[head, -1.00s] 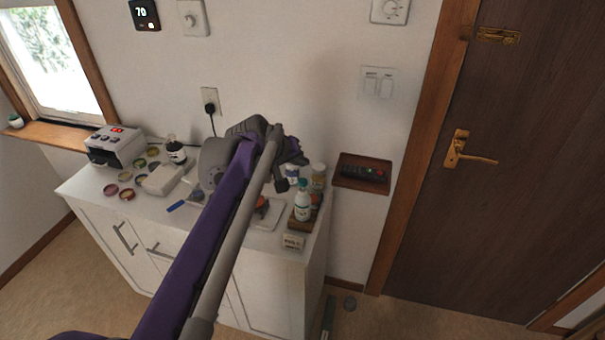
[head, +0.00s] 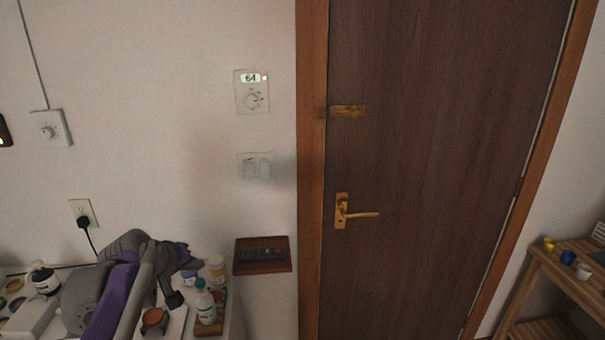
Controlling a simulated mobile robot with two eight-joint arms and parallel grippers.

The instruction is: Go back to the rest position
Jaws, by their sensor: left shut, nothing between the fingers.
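My left arm, purple and grey, comes in at the lower left of the head view. Its gripper (head: 184,278) is at the arm's far end, over or in front of the white cabinet top beside a white bottle with a teal cap (head: 205,302). The gripper is shut and holds nothing. The arm hides part of the cabinet top. My right gripper is not in view.
A remote lies on a wooden wall shelf (head: 262,267) right of the bottles. A thermostat (head: 251,92) and switches (head: 257,168) are on the wall. A closed brown door (head: 430,150) fills the middle right. A wooden rack (head: 550,285) with small cups stands at the right.

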